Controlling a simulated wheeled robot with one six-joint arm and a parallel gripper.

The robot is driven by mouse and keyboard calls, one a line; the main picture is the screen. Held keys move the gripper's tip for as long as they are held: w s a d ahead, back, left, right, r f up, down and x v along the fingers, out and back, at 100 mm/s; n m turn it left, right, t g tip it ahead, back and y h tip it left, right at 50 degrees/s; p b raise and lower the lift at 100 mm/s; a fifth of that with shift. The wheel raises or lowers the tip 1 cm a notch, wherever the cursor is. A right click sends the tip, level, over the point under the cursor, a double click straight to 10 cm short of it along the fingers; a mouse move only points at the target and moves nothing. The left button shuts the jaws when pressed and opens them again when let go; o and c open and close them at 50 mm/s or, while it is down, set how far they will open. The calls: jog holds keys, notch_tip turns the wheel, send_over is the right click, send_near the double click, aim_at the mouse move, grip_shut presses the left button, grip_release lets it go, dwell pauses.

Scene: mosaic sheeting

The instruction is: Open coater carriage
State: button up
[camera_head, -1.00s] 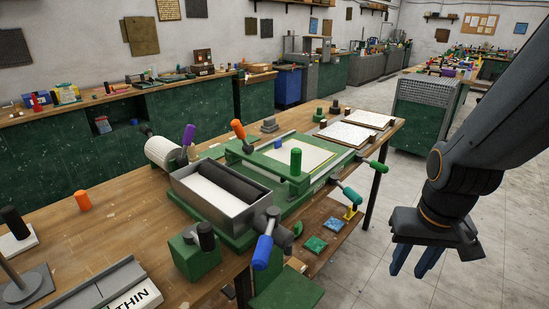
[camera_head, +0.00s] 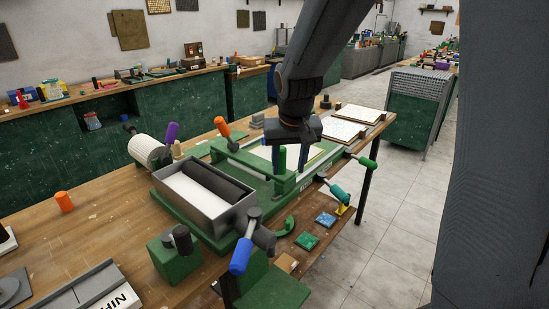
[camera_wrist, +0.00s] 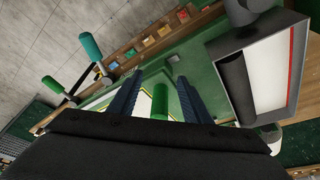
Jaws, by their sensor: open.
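The green coater (camera_head: 210,232) stands on the wooden bench, with a grey open-topped trough (camera_head: 212,212) at its front. A green crosspiece (camera_head: 285,184), which looks like the carriage, carries an upright green knob (camera_head: 282,160). My gripper (camera_head: 289,166) is open, pointing down over the coater at the knob. In the wrist view my gripper (camera_wrist: 160,78) has its two blue fingers on either side of a bright green upright knob (camera_wrist: 158,101). I cannot tell whether either finger touches it. The trough (camera_wrist: 238,80) is at the right in that view.
An orange-handled lever (camera_head: 222,127), a blue-handled lever (camera_head: 241,255) and a teal handle (camera_head: 339,194) stick out around the coater. Framed sheets (camera_head: 343,131) lie behind it. Coloured tiles (camera_head: 307,241) lie on a lower shelf.

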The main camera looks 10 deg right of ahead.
aim_at(281, 150)
jog(key=shift+m+t, duration=0.3)
jog(key=shift+t, duration=0.1)
jog(key=w+r, duration=0.1)
jog(key=w, duration=0.1)
jog(key=w+r, duration=0.1)
jog(key=w, duration=0.1)
jog(key=w+r, duration=0.1)
jog(key=w, duration=0.1)
jog(key=shift+w+a+r, duration=0.1)
jog(key=shift+w+r, duration=0.05)
jog(key=shift+p+x, duration=1.05)
jog(key=shift+x, duration=2.7)
jog(key=shift+w, duration=0.1)
grip_shut()
